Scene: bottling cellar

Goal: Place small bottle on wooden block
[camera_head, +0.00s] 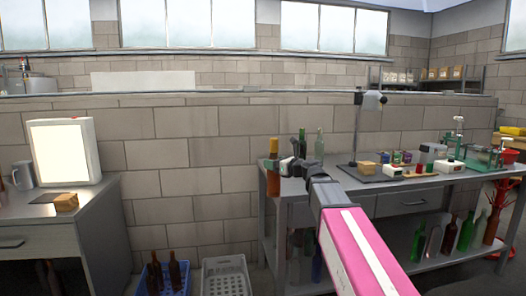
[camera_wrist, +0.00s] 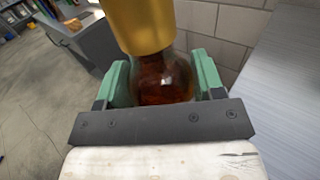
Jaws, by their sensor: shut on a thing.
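The small bottle (camera_wrist: 163,75) has brown glass and a gold neck. In the head view, its gold top (camera_head: 273,147) shows at the left end of the right-hand bench. My gripper (camera_wrist: 160,88) is shut on it, with a green finger on each side; the gripper (camera_head: 284,165) is also in the head view. The bottle's base is hidden in the wrist view. A wooden block (camera_head: 66,201) sits on the left desk, apart from the bottle; it seems to show in the wrist view too (camera_wrist: 73,24). Another wood-coloured block (camera_head: 370,168) lies on the right bench.
The left desk (camera_head: 30,209) also holds a lit white panel (camera_head: 64,150) and a grey mug (camera_head: 22,175). Bottles stand near my gripper on the right bench (camera_head: 345,184). A blue crate (camera_head: 143,281) and a white crate (camera_head: 226,276) stand on the floor between desk and bench.

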